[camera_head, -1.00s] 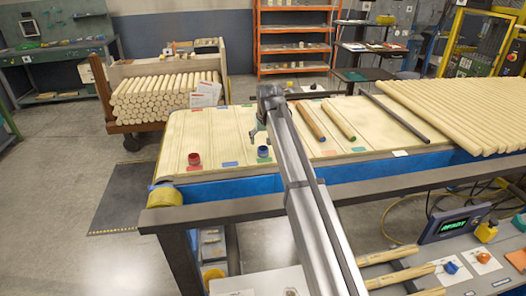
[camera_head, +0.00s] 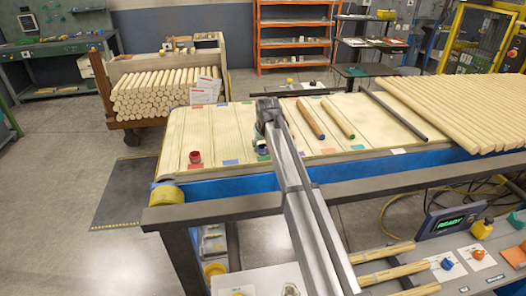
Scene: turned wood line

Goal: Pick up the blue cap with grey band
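My gripper (camera_head: 261,148) is down at this cap, pointing at the belt. The fingers are small and partly covered by my arm, so I cannot tell whether they are open or shut, or whether they touch the cap.
A red cap (camera_head: 195,157) stands to the left on the belt (camera_head: 210,125). Two wooden rods with coloured ends (camera_head: 311,119) and a dark bar (camera_head: 394,116) lie to the right. Many dowels (camera_head: 465,110) fill the far right. A blue piece (camera_head: 447,264) sits on the front-right bench.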

